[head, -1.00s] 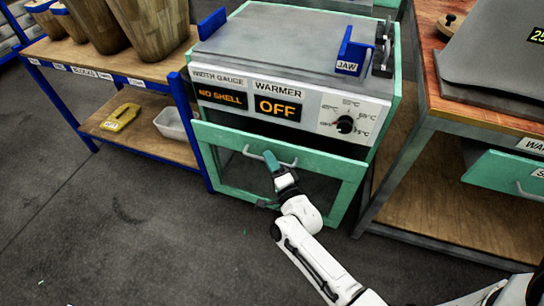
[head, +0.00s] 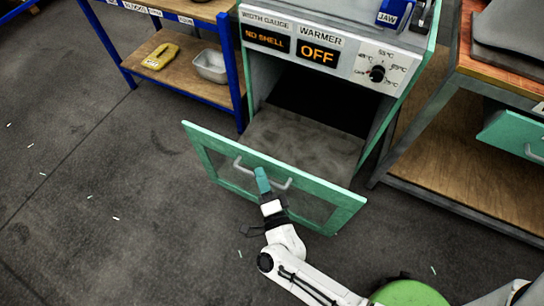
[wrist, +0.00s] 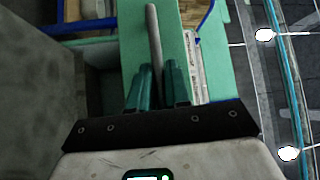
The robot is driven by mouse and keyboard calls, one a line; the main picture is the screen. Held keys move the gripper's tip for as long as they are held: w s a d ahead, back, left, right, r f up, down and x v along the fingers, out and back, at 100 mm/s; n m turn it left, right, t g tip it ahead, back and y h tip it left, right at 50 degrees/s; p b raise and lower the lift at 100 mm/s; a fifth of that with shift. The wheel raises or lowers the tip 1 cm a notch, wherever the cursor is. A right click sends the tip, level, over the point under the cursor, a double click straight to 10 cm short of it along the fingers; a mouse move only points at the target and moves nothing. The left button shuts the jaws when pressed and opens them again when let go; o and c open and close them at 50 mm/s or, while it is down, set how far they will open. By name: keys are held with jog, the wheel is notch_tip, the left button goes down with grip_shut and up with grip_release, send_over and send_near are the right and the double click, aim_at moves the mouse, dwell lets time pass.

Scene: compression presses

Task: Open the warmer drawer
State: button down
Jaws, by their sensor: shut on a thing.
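The warmer (head: 330,52) stands at the upper middle of the head view, its display reading OFF. Its green-framed drawer front (head: 335,205) is pulled well out from the body, and the grey drawer floor (head: 305,145) shows behind it. My gripper (head: 262,178) is at the grey bar handle (head: 283,184) on the drawer front. In the wrist view the teal fingers (wrist: 157,85) are shut around the handle bar (wrist: 153,35). The fingertips hide part of the bar.
A blue-framed shelf (head: 185,75) with a yellow item (head: 161,56) and a clear tray (head: 210,66) stands left of the warmer. A wooden bench (head: 440,150) stands at right, its green drawer (head: 515,135) jutting out.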

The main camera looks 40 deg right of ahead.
jog(key=shift+s+a+f, duration=0.1)
jog(key=shift+s+a, duration=0.15)
jog(key=shift+a, duration=0.35)
jog(key=shift+s+a, duration=0.2)
jog(key=shift+a, duration=0.4)
jog(key=c, duration=1.2)
grip_release()
jog(key=v, duration=1)
jog(key=shift+s+a, duration=0.2)
jog(key=shift+s, duration=0.15)
